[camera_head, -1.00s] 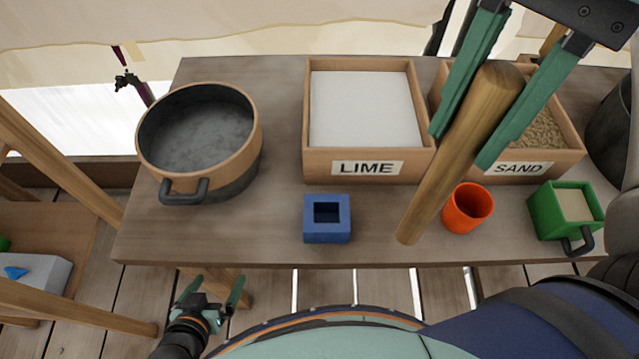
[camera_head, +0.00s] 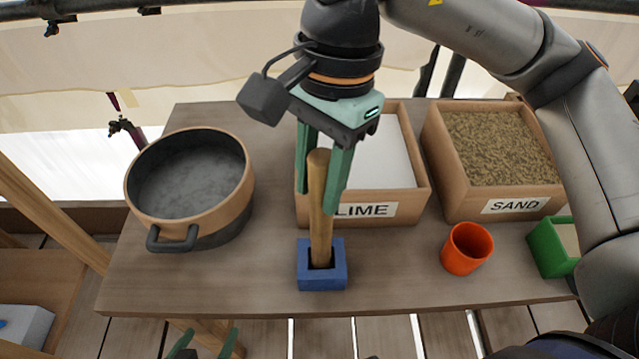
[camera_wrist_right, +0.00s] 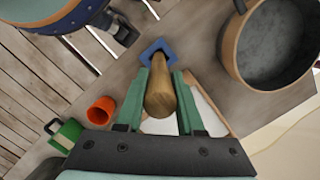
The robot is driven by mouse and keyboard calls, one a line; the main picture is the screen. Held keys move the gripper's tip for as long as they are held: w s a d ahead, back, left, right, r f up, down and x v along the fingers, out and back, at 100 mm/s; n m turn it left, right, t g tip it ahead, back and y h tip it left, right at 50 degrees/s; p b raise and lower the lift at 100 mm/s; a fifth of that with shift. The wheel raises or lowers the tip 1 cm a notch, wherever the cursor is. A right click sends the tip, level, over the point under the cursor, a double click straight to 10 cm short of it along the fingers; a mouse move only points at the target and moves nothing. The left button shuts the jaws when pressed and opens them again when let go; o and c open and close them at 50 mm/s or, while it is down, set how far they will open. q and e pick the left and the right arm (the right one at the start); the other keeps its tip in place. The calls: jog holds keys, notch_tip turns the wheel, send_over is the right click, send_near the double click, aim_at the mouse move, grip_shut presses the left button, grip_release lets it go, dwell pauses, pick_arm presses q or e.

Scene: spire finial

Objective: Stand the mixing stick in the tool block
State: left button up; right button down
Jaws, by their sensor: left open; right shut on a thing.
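The mixing stick (camera_head: 320,225) is a wooden rod, nearly upright, with its lower end at the square opening of the blue tool block (camera_head: 322,279). The end looks to be within the opening; how deep it sits is hidden. My right gripper (camera_head: 319,203) is shut on the upper part of the stick. In the right wrist view, the stick (camera_wrist_right: 160,95) lies between the fingers of this gripper (camera_wrist_right: 161,82) and points at the block (camera_wrist_right: 157,47). My left gripper (camera_head: 203,345) is open and empty below the table's front edge, partly cut off by the frame.
The table (camera_head: 390,275) also holds a large pot (camera_head: 190,185) at left, a lime box (camera_head: 412,205) behind the block, a sand box (camera_head: 515,207), an orange cup (camera_head: 467,249) and a green container (camera_head: 549,250) at right. Table space beside the block is clear.

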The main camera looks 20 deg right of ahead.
jog(key=shift+f, duration=0.45)
jog(key=shift+f, duration=0.2)
jog(key=c, duration=0.5)
grip_release()
jog(key=shift+r, duration=0.1)
jog(key=shift+r, duration=0.5)
jog(key=r, duration=0.3)
jog(key=d+r+p, duration=0.1)
jog(key=r, duration=0.3)
jog(key=r+p, duration=0.1)
jog(key=r, duration=0.3)
jog(key=shift+w+d+r, duration=0.1)
jog(key=shift+w+d, duration=0.25)
jog(key=shift+w, duration=0.05)
